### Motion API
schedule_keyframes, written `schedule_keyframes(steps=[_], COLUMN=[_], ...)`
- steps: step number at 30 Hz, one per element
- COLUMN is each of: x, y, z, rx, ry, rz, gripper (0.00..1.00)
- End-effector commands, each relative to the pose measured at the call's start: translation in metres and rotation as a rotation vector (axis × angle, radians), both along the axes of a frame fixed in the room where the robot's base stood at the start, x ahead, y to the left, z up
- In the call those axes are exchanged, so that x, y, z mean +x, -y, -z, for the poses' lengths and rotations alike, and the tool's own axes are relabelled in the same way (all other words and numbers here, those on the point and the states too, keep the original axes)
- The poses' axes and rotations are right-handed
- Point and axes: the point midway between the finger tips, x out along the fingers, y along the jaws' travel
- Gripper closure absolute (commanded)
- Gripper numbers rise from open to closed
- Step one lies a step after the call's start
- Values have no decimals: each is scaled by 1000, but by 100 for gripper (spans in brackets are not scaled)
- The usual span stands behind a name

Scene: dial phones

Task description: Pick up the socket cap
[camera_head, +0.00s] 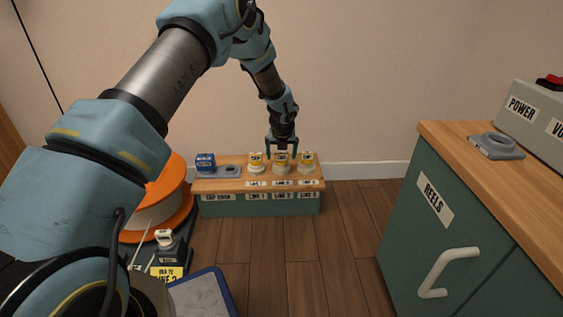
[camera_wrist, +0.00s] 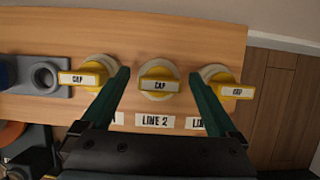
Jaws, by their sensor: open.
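Three yellow socket caps labelled CAP sit in a row on round pale sockets on a low wooden-topped bench. In the wrist view the left cap (camera_wrist: 88,77), the middle cap (camera_wrist: 158,85) and the right cap (camera_wrist: 231,90) all show. The middle one stands behind the label LINE 2 (camera_wrist: 154,121). My gripper (camera_wrist: 163,80) is open, its two green fingers on either side of the middle cap, with gaps between. In the head view my gripper (camera_head: 282,143) is over the middle cap (camera_head: 281,158). I cannot tell how far above it the fingertips are.
A grey cap holder (camera_head: 231,171) and a blue object (camera_head: 205,162) stand at the bench's left end. An orange reel (camera_head: 176,182) is left of the bench. A green cabinet (camera_head: 402,215) stands at right. The wooden floor (camera_head: 298,250) between is clear.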

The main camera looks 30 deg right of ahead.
Motion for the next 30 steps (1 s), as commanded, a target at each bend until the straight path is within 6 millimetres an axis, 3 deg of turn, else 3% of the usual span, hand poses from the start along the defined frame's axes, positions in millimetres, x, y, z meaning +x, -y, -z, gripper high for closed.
schedule_keyframes(steps=[2,26,30], x=[0,0,0], y=[0,0,0], z=[0,0,0], rx=[0,0,0], ry=[0,-1,0], rz=[0,0,0], gripper=[9,100,100])
